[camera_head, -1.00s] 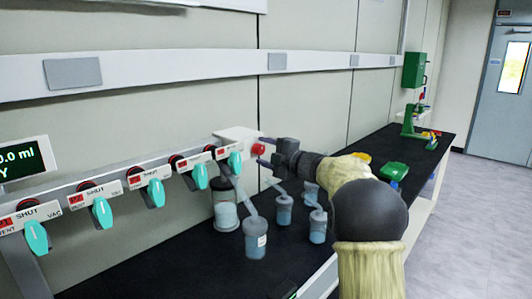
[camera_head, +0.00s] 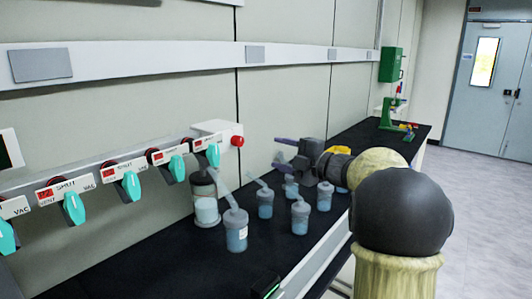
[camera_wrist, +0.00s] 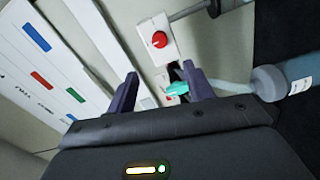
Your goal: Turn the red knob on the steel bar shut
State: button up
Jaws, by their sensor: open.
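The red knob (camera_head: 237,141) sits on the end of a white box (camera_head: 215,128) at the right end of the steel bar (camera_head: 92,172). My gripper (camera_head: 281,154) is open and empty, to the right of the knob and apart from it, with its fingers pointing towards the bar. In the wrist view the round red knob (camera_wrist: 159,39) faces the camera, with a white mark on it. It lies beyond the gap between my two fingertips (camera_wrist: 159,73). I cannot tell its setting.
Several teal valve handles (camera_head: 132,186) hang along the bar. A larger jar (camera_head: 206,207) and several flasks of blue liquid (camera_head: 236,232) stand below on the black bench (camera_head: 180,268). A green case (camera_head: 391,64) hangs at the far wall. The floor at right is clear.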

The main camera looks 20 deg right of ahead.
jog(key=v, duration=0.3)
jog(key=shift+s+d, duration=0.1)
jog(key=shift+s, duration=0.2)
jog(key=shift+s, duration=0.1)
jog(key=shift+d+f, duration=0.1)
